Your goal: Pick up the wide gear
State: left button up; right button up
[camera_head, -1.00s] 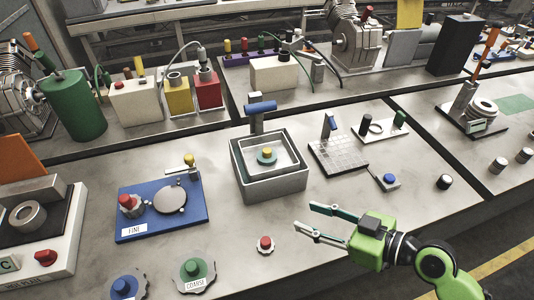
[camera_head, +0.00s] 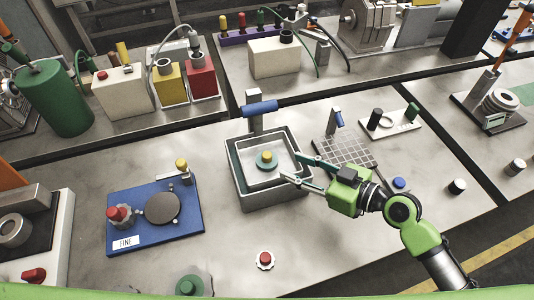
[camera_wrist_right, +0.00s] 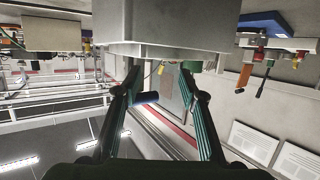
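Several gear-like parts with knobs show in the head view, and I cannot tell for sure which one is the wide gear. A teal round part with a yellow knob (camera_head: 267,157) sits in the grey double-walled box (camera_head: 272,198). A small pale gear with a red knob (camera_head: 265,260) lies on the table. A larger gear with a red knob (camera_head: 120,216) is on the blue FINE fixture (camera_head: 190,237). A green-knobbed gear (camera_head: 189,287) is cut off at the bottom. My right gripper (camera_head: 292,168) is open and empty, its tips by the box's right side. My left gripper is not in view.
A grid plate (camera_head: 345,152) and a white plate with posts (camera_head: 392,126) stand behind my right gripper. A blue-handled post (camera_head: 257,110) rises at the box's back. Small knobs stand at the right. The table in front of the box is mostly clear.

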aim_at(271, 157)
jog(key=x, duration=0.2)
jog(key=shift+w+a+p, duration=0.2)
jog(key=shift+a+p, duration=0.05)
jog(key=shift+p, duration=0.05)
jog(key=shift+w+a+f, duration=0.15)
jog(key=shift+w+a, duration=0.05)
jog(key=shift+w, duration=0.05)
jog(key=shift+w+a+f, duration=0.1)
jog(key=shift+w+a, duration=0.05)
jog(key=shift+w, duration=0.05)
jog(key=p+x, duration=0.1)
jog(key=x, duration=0.3)
jog(key=shift+w+a+f+p, duration=0.1)
jog(key=shift+w+a+p, duration=0.1)
jog(key=shift+p, duration=0.2)
jog(key=shift+w+a+f, duration=0.1)
jog(key=shift+a, duration=0.1)
jog(key=shift+c, duration=1.2)
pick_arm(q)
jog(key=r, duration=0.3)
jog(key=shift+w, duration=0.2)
pick_arm(e)
grip_shut()
